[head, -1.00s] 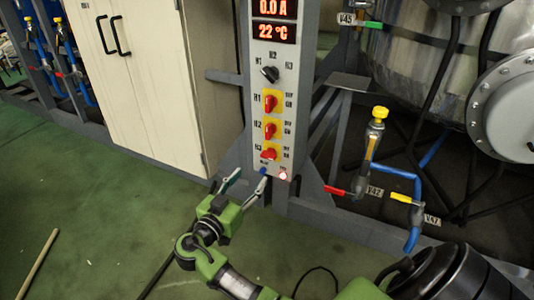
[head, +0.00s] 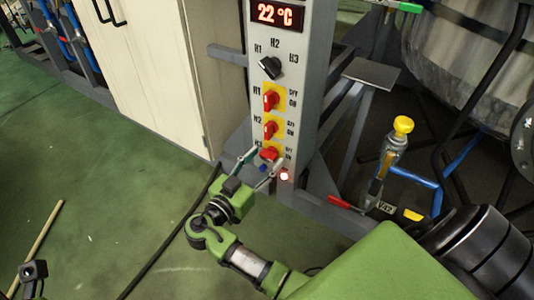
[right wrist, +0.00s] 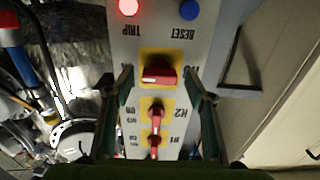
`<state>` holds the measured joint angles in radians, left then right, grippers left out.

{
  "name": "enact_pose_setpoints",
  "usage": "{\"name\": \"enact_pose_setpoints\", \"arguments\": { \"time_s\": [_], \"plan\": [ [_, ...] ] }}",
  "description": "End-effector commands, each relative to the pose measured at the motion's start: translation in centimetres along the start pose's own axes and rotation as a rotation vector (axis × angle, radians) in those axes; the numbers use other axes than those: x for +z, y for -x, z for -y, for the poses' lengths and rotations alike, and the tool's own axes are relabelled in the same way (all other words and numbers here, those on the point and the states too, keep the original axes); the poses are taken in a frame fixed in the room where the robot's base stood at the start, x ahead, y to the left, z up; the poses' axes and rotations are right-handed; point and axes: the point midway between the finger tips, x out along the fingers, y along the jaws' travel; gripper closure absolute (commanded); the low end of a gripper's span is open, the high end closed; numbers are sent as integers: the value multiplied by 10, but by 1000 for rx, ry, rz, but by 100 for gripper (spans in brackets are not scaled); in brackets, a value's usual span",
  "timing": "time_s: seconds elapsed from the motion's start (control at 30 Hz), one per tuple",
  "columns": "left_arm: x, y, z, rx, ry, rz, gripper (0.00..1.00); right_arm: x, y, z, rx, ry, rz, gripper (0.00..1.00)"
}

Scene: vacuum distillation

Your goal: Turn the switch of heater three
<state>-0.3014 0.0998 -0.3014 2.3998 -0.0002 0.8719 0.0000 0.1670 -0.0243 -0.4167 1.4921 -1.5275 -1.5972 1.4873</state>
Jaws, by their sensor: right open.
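The switch of heater three (head: 268,154) is the lowest red knob on a yellow plate, on the grey control panel (head: 294,100). In the right wrist view the knob (right wrist: 159,75) lies crosswise, between the fingers. My right gripper (head: 262,166) is open, its fingertips at either side of the knob in the picture; contact cannot be told. Above it are the red H2 switch (head: 270,129) and H1 switch (head: 270,100), which also show in the right wrist view. The left gripper is not clearly seen.
A blue reset button (right wrist: 189,10) and a lit red trip lamp (right wrist: 128,7) sit below the switch. A black selector (head: 270,67) is higher up. A cream cabinet (head: 165,75) stands left; a yellow-capped valve (head: 402,125) and pipes stand right.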

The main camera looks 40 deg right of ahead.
Motion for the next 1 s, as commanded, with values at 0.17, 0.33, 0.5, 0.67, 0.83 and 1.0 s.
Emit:
{"name": "enact_pose_setpoints", "arguments": {
  "time_s": [0.17,0.33,0.5,0.67,0.83,1.0],
  "plan": [
    [0,0,0,1,0,1,60,0,0,0,0,0,0,50],
    [-1,0,0,1,-1,-1,60,0,0,0,0,0,0,81],
    [-3,-2,0,0,-1,-8,60,0,0,0,0,1,0,88],
    [-4,-4,1,-2,-2,-12,60,0,0,0,0,15,0,88],
    [-6,-7,1,-4,-2,-15,60,-1,0,0,0,75,0,88],
    [-8,-5,2,-15,0,0,60,-2,0,0,0,186,-1,88]
  ]
}}
